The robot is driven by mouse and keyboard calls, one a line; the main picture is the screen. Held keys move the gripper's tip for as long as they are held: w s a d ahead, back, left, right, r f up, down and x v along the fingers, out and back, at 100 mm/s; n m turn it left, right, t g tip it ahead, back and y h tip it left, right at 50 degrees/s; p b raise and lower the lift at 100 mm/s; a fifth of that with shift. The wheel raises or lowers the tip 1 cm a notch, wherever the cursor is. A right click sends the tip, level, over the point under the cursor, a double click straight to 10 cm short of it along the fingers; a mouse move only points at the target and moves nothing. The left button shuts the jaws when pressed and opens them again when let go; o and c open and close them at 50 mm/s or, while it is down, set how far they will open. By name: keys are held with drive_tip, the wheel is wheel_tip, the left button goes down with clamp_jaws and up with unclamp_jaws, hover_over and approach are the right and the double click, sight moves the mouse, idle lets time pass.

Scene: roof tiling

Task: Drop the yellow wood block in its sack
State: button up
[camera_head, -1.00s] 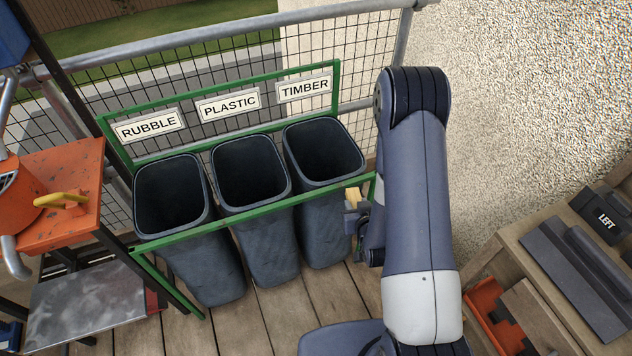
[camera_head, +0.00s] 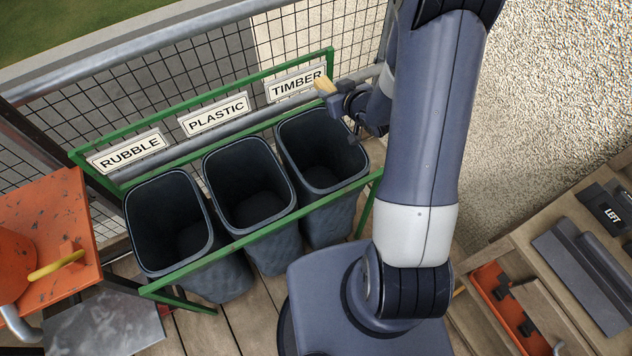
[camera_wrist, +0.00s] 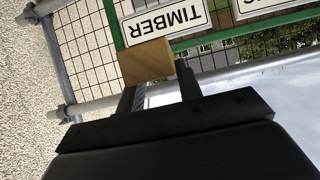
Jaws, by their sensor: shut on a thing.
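My gripper (camera_head: 334,92) is shut on the yellow wood block (camera_head: 325,86) and holds it above the back right part of the timber sack. In the wrist view the block (camera_wrist: 146,61) sits between the two dark fingers, with the timber sign (camera_wrist: 165,18) behind it. The timber sack (camera_head: 322,180) is the rightmost of three dark open sacks, under the sign reading TIMBER (camera_head: 296,83). Its visible inside looks empty. My gripper hides part of the sack's far right rim.
The plastic sack (camera_head: 249,212) and rubble sack (camera_head: 170,268) stand to the left in the green frame (camera_head: 205,112). A mesh guardrail (camera_head: 150,110) runs behind them. An orange shelf (camera_head: 75,225) is at the left, and a wooden bench (camera_head: 530,240) at the right.

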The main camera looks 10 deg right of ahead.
wheel_tip(320, 180, down, 5)
drive_tip(key=b, duration=0.3)
drive_tip(key=shift+f, duration=0.1)
drive_tip(key=o, duration=1.1)
drive_tip(key=shift+c, duration=0.2)
drive_tip(key=shift+s, duration=0.1)
drive_tip(key=v, duration=1)
drive_tip(key=shift+s+r, duration=0.25)
drive_tip(key=shift+s, duration=0.05)
drive_tip(key=shift+w+b, duration=0.1)
drive_tip(key=shift+b, duration=0.2)
